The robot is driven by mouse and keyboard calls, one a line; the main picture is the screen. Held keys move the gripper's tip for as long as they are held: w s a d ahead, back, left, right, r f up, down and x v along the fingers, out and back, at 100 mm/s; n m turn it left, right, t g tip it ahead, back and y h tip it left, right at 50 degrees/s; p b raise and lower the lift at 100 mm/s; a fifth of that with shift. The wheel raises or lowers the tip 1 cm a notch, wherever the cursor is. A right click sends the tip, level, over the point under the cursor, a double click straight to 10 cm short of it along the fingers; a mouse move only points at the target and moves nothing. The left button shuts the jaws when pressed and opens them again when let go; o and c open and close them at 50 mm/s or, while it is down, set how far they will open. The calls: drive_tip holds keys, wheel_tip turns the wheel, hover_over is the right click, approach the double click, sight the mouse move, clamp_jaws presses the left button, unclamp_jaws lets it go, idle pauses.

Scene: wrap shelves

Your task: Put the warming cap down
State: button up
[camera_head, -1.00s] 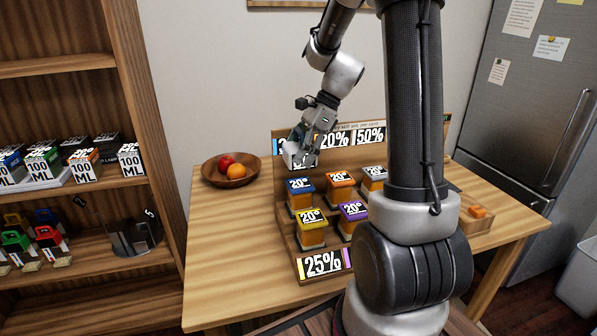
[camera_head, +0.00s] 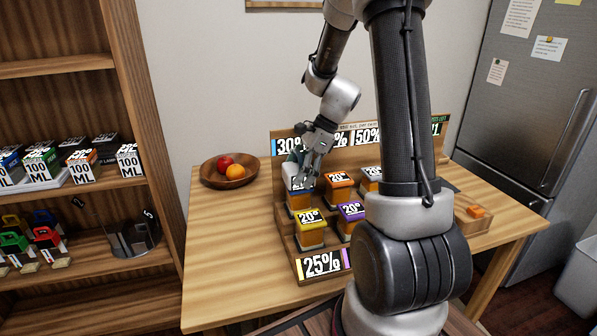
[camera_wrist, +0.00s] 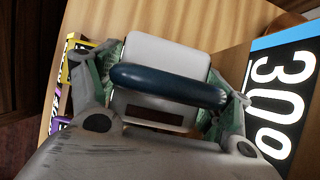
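The warming cap is white with a dark blue bar-like handle (camera_wrist: 165,83). In the wrist view my gripper's fingers stand at both ends of the handle and appear closed on it. In the head view my gripper (camera_head: 305,172) holds the cap (camera_head: 290,170) low over the blue-topped jar's place at the stand's back left. The fingers partly cover the cap. Whether its underside touches what is below cannot be told. The display stand (camera_head: 284,235) carries a back board with a 30° sign (camera_wrist: 284,95), close to the cap's right in the wrist view.
Jars with yellow (camera_head: 310,232), purple (camera_head: 350,218) and orange (camera_head: 339,188) tops stand close to the cap. A fruit bowl (camera_head: 215,181) is on the table to the left. A wooden shelf (camera_head: 95,188) with boxes and coloured caps stands at far left. The table's left front is clear.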

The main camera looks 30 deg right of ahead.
drive_tip(key=v, duration=1.1)
drive_tip(key=s+a+r+n+t+h, duration=0.1)
drive_tip(key=s+a+r+n+h, duration=0.1)
drive_tip(key=s+n, duration=0.8)
drive_tip(key=s+a+r+n+t+h, duration=0.2)
drive_tip(key=s+r+n+h, duration=0.1)
drive_tip(key=s+n, duration=0.7)
drive_tip(key=shift+s+a+r+h, duration=0.15)
drive_tip(key=shift+s+r+h, duration=0.25)
drive_tip(key=shift+s+r, duration=0.35)
